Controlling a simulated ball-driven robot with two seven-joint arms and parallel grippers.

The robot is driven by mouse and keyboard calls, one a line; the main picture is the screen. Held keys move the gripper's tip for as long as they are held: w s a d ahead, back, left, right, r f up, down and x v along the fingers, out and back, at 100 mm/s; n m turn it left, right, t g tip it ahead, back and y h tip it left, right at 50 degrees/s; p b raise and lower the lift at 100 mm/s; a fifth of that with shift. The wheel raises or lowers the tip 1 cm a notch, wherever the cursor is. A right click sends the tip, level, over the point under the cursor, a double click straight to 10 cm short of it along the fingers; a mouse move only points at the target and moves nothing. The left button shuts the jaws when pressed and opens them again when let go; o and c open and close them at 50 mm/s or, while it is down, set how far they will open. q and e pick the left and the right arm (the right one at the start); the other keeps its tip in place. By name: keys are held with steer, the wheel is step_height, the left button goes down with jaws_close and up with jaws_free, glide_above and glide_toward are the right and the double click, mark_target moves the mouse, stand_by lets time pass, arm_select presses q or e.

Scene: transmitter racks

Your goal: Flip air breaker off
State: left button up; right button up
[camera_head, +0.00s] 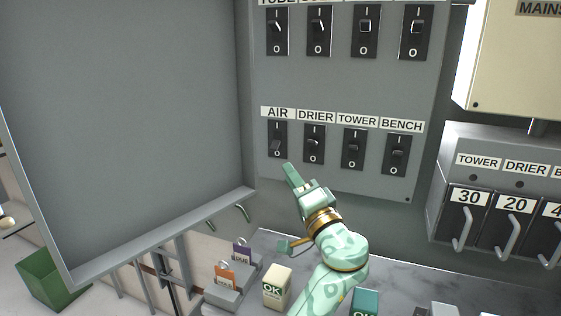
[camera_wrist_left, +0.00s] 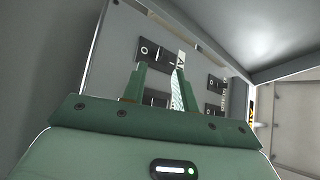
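The AIR breaker (camera_head: 277,140) is the leftmost black switch in the lower row of the grey panel (camera_head: 340,98). Its lever sits low, close to the O mark. My left gripper (camera_head: 290,174) is just below and right of it, fingers pointing up toward the panel, apparently apart from the lever. In the left wrist view, the two fingers (camera_wrist_left: 160,72) stand apart with nothing held between them. A black switch plate (camera_wrist_left: 155,52) beside a partly hidden label shows just beyond them. My right gripper is not in view.
The DRIER breaker (camera_head: 314,144) is close to the right, then TOWER (camera_head: 353,149) and BENCH (camera_head: 397,156). An open grey cabinet door (camera_head: 120,110) stands left. Fuse handles (camera_head: 462,230) are at right. Below, a marble counter (camera_head: 400,265) holds small boxes and tags.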

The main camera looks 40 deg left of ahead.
arm_select(q)
steer(key=v, duration=0.8)
steer(key=shift+f, duration=0.1)
